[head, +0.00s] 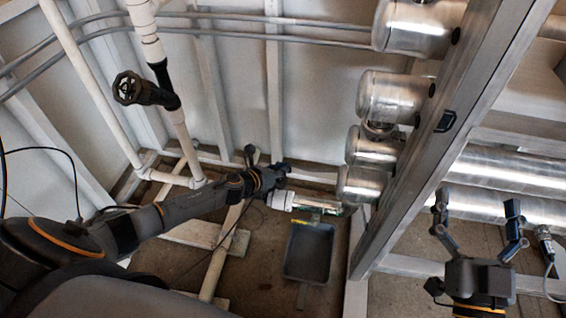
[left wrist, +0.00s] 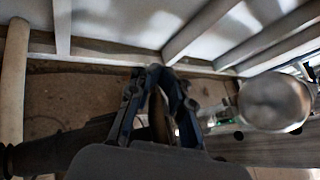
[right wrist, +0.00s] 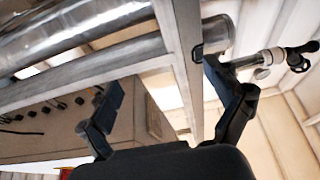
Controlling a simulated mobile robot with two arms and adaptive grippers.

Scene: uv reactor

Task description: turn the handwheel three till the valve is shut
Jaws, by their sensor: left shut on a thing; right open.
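My left gripper (head: 276,175) reaches low beside the pipes and is shut. In the left wrist view its fingers (left wrist: 156,78) close around a brownish, edge-on wheel rim (left wrist: 158,118), which looks like a handwheel. A dark valve body (left wrist: 50,150) lies to its left. In the head view the gripper mostly hides this wheel. No number is readable, and I cannot tell how far the valve is turned. Another black handwheel (head: 128,88) sits higher on the left pipe, apart from both grippers. My right gripper (head: 477,214) is open and empty at the lower right.
Several steel cylinders (head: 383,96) line a grey metal frame post (head: 450,120) between my grippers. A grey tray (head: 312,251) lies on the floor below my left gripper. Large silver pipes (head: 510,170) lie behind my right gripper.

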